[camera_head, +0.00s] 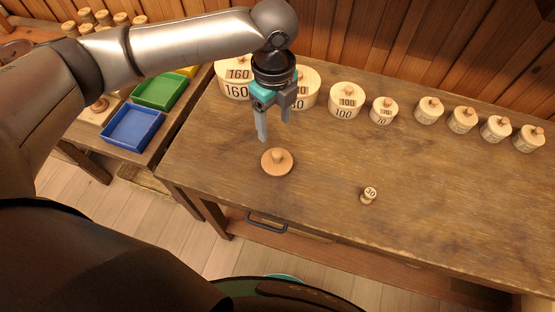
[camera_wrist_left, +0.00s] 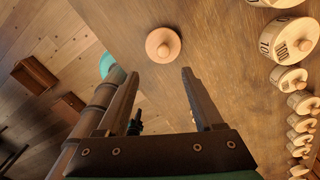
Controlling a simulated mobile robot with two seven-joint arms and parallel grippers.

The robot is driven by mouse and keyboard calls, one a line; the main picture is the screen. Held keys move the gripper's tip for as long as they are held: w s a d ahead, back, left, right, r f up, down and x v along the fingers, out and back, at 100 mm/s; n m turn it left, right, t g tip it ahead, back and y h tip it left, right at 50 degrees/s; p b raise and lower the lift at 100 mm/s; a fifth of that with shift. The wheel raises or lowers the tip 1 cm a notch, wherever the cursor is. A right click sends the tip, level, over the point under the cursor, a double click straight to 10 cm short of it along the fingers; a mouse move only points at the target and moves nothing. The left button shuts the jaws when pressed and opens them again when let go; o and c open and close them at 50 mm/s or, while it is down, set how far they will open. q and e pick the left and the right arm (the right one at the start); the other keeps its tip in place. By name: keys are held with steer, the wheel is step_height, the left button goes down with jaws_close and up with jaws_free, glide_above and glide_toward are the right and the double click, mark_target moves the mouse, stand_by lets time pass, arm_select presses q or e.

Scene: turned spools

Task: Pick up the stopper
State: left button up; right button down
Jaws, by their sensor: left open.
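A round wooden stopper (camera_head: 277,162) with a small knob on top lies flat on the brown workbench, near its left front part. It also shows in the left wrist view (camera_wrist_left: 163,46), ahead of the fingertips and between their lines. My left gripper (camera_head: 273,130) points down above the bench, just behind and above the stopper in the head view. Its two fingers are apart and nothing is between them; the wrist view shows the same open gripper (camera_wrist_left: 159,72). The stopper is fully visible and not touched. My right gripper is not in view.
A small spool marked 30 (camera_head: 369,195) stands to the right on the workbench (camera_head: 330,150). Several knobbed wooden drums, such as one marked 100 (camera_head: 346,101), line the back. Green (camera_head: 160,90) and blue (camera_head: 133,126) trays sit on a left side table. The bench's front middle is clear.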

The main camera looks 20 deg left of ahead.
mark_target(277, 153)
arm_select(q)
steer(key=f, duration=0.7)
steer(key=f+b, duration=0.1)
steer(key=f, duration=0.3)
steer(key=shift+w+d, duration=0.2)
steer(key=shift+d, duration=0.05)
jaws_close()
stand_by(1.0)
